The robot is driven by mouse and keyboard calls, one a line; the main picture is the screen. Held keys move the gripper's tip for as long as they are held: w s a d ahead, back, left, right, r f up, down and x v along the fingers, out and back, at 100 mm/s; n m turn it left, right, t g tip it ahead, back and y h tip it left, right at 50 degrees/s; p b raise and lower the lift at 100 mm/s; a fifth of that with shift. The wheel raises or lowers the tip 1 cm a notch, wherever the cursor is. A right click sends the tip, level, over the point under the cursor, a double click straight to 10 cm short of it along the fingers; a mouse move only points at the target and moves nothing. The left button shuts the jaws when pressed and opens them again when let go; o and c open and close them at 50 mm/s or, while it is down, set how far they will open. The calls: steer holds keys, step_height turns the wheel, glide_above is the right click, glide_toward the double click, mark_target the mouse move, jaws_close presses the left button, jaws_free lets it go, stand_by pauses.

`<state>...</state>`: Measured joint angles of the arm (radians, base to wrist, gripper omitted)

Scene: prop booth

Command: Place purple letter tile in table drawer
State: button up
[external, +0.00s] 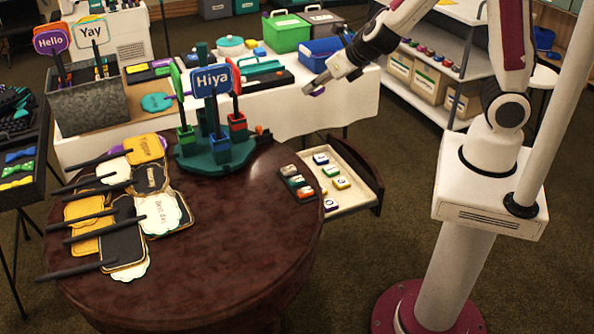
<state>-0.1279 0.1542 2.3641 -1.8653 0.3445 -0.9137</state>
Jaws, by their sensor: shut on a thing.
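My gripper (314,86) is at the upper middle of the external view, pointing down and left. It is shut on a small purple tile (318,92), which shows just under the fingertips; its letter is too small to read. The gripper and tile are up in the air, behind and above the drawer in the picture. The table drawer (352,206) is pulled out from the right side of the round dark table (215,275). Several white-topped letter tiles with coloured edges (341,183) lie in it, and bare floor shows between them.
Several more tiles (296,181) lie in a row on the table's right edge. A teal stand (215,150) holds upright signs, including "Hiya" (211,80). Flat signs with black sticks (125,215) cover the table's left. Behind is a white-clothed table (345,104) with boxes.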

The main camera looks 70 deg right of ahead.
steer(key=s+d+f+m+g+h, duration=0.5)
steer(key=s+d+f+m, duration=0.4)
steer(key=d+f, duration=0.5)
steer(key=s+f+m+g+y, duration=0.1)
steer(key=s+f+m+g, duration=0.35)
steer(key=s+m, duration=0.25)
steer(key=s+f+m+g, duration=0.4)
steer(key=s+m+g, duration=0.1)
steer(key=s+m, duration=0.15)
steer(key=s+a+f+m+g+y, duration=0.1)
steer(key=s+a+f+m+y, duration=0.1)
steer(key=a+m+y, duration=0.5)
steer(key=s+a+f+m+g+y, duration=0.15)
steer(key=a+m+y, duration=0.25)
steer(key=m, duration=0.4)
steer(key=w+a+m+t+y, duration=0.4)
steer(key=w+m+t, duration=0.8)
steer(key=m, duration=0.5)
steer(key=shift+w+r, duration=0.15)
steer(key=shift+w, duration=1)
